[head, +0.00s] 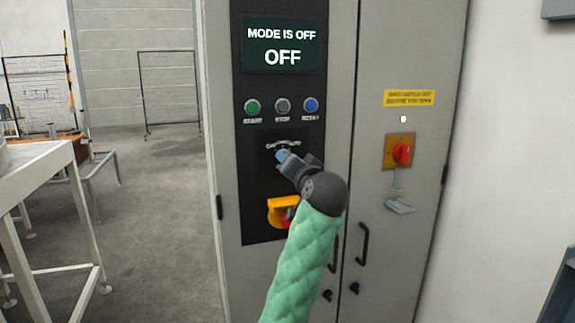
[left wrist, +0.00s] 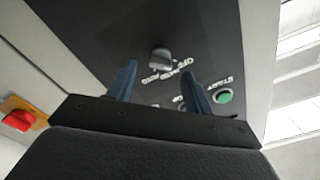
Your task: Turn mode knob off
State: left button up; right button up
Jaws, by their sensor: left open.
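The mode knob (left wrist: 160,60) is a grey knob on the dark panel (head: 256,90), with white lettering around it. In the left wrist view it shows between and beyond the fingertips of my left gripper (left wrist: 158,68). The jaws are open, and I see no clear contact with the knob. In the head view my left gripper (head: 283,156) reaches up to the panel below the buttons and hides the knob. The display (head: 282,58) reads "MODE IS OFF" and "OFF". My right gripper is not in view.
Above the knob sit a green start button (head: 252,106), a grey stop button (head: 282,105) and a blue button (head: 311,105). A yellow-backed red switch (head: 280,211) is below. A red rotary switch (head: 402,154) is on the right door. A white table (head: 40,165) stands left.

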pick_arm(q)
jog(key=v, duration=0.3)
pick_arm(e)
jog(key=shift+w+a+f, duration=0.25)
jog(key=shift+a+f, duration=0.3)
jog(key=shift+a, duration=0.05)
